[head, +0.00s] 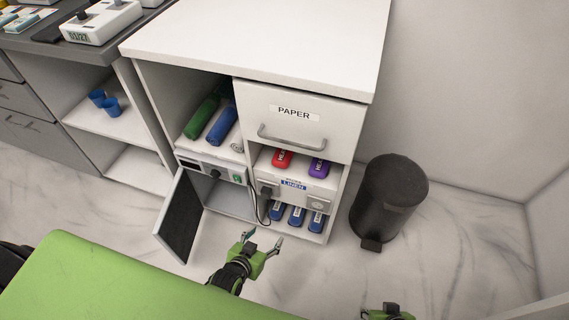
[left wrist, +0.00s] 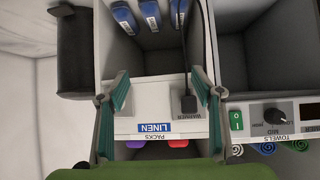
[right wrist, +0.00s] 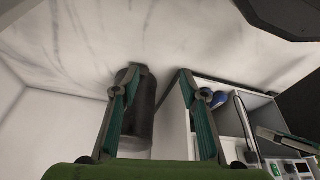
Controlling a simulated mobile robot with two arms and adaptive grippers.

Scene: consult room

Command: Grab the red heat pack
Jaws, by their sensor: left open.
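The red heat pack (head: 282,158) lies in the cubby under the PAPER drawer, left of a purple pack (head: 318,168). In the left wrist view, which is upside down, only a small part of the red pack (left wrist: 178,143) shows past the shelf front, near the lower edge. My left gripper (head: 265,238) is open and empty, in front of the cabinet and lower in the picture than the red pack. Its spread fingers also show in the left wrist view (left wrist: 160,73). My right gripper (right wrist: 159,70) is open and empty; only a bit shows at the head view's bottom edge.
Blue packs (head: 297,216) lie in the bottom cubby. A warmer box (head: 215,170) with an open door (head: 180,217) stands left, and a cable hangs beside the LINEN label (head: 293,184). A black bin (head: 388,200) stands right. A green surface (head: 100,285) fills the lower left.

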